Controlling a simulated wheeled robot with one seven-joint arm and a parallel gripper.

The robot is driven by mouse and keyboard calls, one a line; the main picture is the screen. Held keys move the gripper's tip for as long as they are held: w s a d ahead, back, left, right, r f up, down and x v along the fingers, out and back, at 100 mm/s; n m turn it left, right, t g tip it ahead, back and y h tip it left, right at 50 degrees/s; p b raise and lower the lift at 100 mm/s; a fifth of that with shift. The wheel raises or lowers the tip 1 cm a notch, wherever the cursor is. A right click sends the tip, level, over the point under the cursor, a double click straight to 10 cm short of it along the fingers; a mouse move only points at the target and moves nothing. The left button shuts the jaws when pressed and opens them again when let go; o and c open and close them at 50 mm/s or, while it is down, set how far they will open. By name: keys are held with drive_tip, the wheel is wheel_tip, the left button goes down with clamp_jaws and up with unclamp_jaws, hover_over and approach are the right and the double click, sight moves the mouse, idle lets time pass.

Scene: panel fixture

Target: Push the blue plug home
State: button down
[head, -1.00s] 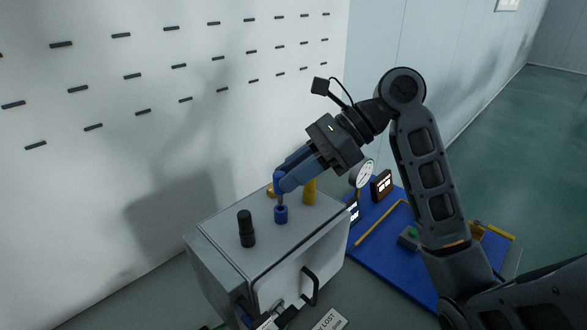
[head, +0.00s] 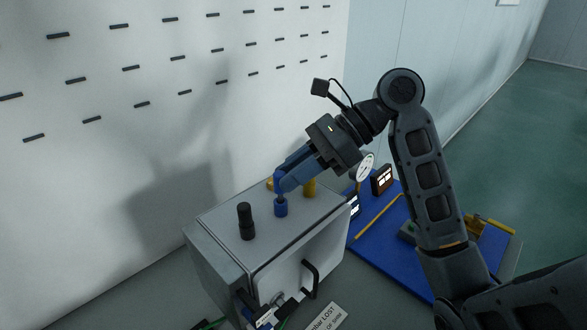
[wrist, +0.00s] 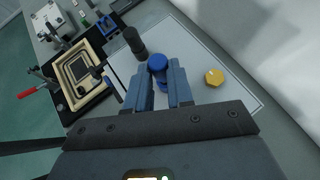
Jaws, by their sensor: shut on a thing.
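The blue plug (head: 279,181) is held at the tips of my gripper (head: 283,184), upright over a blue socket (head: 281,209) on top of the grey box. A short stretch of shaft shows between the plug's head and the socket. My gripper is shut on the plug. How deep the shaft sits inside the socket is hidden.
A black plug (head: 246,222) stands left of the blue one on the grey box (head: 215,262). The box front has a black handle (head: 311,279). A blue board (head: 400,262) with a gauge (head: 366,167) lies right.

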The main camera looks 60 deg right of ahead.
drive_tip(key=shift+f, duration=1.1)
drive_tip(key=c, duration=0.9)
unclamp_jaws()
drive_tip(key=v, duration=0.7)
drive_tip(key=shift+s+d+r+b, duration=0.2)
drive_tip(key=shift+s+b, duration=0.05)
drive_tip(key=shift+b, duration=0.05)
